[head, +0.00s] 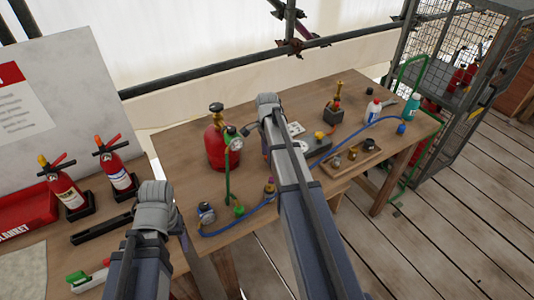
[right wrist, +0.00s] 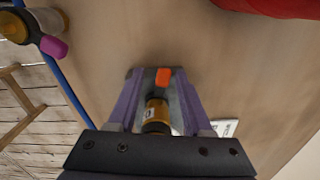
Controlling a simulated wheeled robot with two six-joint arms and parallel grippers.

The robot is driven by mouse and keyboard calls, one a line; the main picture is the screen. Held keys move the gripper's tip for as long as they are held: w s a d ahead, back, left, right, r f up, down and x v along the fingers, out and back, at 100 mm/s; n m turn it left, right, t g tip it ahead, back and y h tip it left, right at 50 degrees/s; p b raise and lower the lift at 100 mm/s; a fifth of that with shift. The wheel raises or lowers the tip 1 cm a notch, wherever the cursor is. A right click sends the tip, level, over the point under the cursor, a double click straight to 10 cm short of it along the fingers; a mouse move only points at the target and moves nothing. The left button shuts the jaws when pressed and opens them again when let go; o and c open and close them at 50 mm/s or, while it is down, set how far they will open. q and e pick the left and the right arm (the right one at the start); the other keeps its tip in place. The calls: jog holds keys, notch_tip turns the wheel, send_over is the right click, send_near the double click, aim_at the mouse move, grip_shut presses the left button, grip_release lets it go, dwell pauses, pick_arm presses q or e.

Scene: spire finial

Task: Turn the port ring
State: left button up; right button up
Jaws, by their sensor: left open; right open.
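The right wrist view shows a brass-coloured round fitting with a dark ring (right wrist: 156,118), likely the port ring, on a grey block with an orange part (right wrist: 163,77). My right gripper (right wrist: 155,82) is open, with its purple fingers on either side of the fitting. I cannot tell whether they touch it. In the head view my right arm covers this fitting and most of the gripper.
A red gas cylinder (head: 221,146) stands on the wooden bench (head: 185,150) left of my right arm. A blue hose (head: 350,137) runs across the bench. A wooden tray (head: 337,172) with small fittings lies to the right. Two small extinguishers (head: 118,168) stand at the left.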

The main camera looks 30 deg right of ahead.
jog(key=shift+r+p, duration=3.85)
jog(key=shift+r, duration=0.1)
pick_arm(q)
notch_tip(320, 180, up, 8)
jog(key=shift+f, duration=0.15)
pick_arm(e)
jog(key=shift+s+f, duration=0.1)
jog(key=shift+f, duration=0.05)
